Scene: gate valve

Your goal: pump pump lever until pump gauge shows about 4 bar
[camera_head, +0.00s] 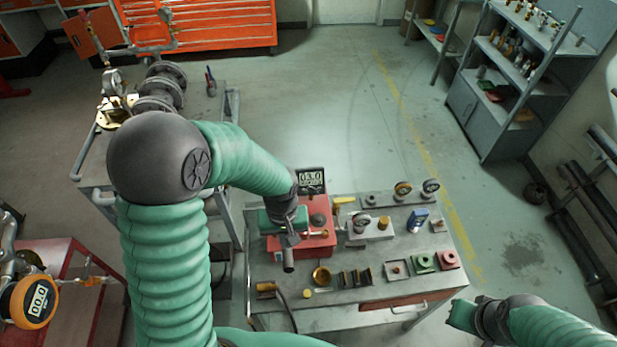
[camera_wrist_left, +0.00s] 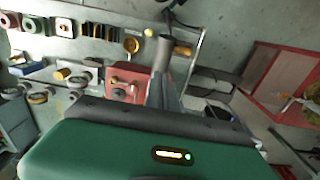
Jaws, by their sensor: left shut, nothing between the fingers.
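The red pump (camera_head: 318,244) sits on the grey workbench cart; its red body also shows in the wrist view (camera_wrist_left: 124,82). Its digital gauge (camera_head: 311,181) stands behind it and seems to read 03.0, in small digits. The pump lever (camera_head: 289,266) shows as a dark rod end just below my left gripper (camera_head: 289,240). In the wrist view the lever (camera_wrist_left: 162,54) sticks out past the fingers. My left gripper is shut and empty, close to the lever; I cannot tell whether they touch. My right gripper (camera_head: 468,314) is at the lower right, away from the pump; its jaws are unclear.
The workbench cart (camera_head: 340,318) also carries small gauges (camera_head: 402,190), a brass cup (camera_head: 321,276), and green (camera_head: 425,263) and red (camera_head: 448,260) blocks. A pipe assembly with dark flanges (camera_head: 165,80) stands on another cart at left. Floor behind the bench is clear.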

